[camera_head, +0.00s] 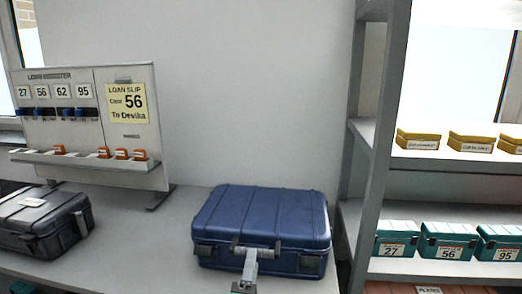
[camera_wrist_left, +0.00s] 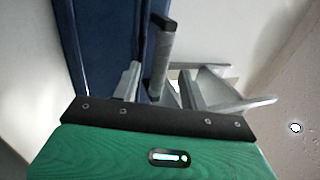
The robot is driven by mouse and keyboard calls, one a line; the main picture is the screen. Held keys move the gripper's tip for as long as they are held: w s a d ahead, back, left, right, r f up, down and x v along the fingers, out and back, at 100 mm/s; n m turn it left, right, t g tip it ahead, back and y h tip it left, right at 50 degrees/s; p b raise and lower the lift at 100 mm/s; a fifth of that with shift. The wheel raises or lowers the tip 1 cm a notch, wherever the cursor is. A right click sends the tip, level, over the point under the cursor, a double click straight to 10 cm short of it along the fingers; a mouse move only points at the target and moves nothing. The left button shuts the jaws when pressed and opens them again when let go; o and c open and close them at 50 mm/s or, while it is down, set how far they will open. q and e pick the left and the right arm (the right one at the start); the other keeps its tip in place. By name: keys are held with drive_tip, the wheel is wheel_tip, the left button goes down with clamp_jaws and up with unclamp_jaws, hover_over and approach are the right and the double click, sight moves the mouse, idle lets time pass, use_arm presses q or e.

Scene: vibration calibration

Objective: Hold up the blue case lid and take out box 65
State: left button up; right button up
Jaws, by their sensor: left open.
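The blue case (camera_head: 264,222) lies flat on the table with its lid closed, its latches and handle (camera_head: 254,247) on the front side. My left gripper (camera_head: 251,262) is at the front of the case, by the handle. In the left wrist view its silver fingers are open, with the dark grey handle bar (camera_wrist_left: 161,58) showing between them and the blue case (camera_wrist_left: 103,50) beyond. I cannot tell whether the fingers touch the handle. Box 65 is not visible, and the inside of the case is hidden. My right gripper is not in view.
A dark grey case (camera_head: 42,222) lies closed at the left. A loan register board (camera_head: 90,125) with a yellow slip reading case 56 stands behind it. At the right, a grey shelf (camera_head: 372,150) holds teal boxes (camera_head: 447,241) and yellow boxes (camera_head: 470,143). Bare table lies between the cases.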

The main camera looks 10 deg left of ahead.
use_arm(q)
drive_tip(key=shift+p+x, duration=0.3)
drive_tip(key=shift+x, duration=1.1)
drive_tip(key=c, duration=0.9)
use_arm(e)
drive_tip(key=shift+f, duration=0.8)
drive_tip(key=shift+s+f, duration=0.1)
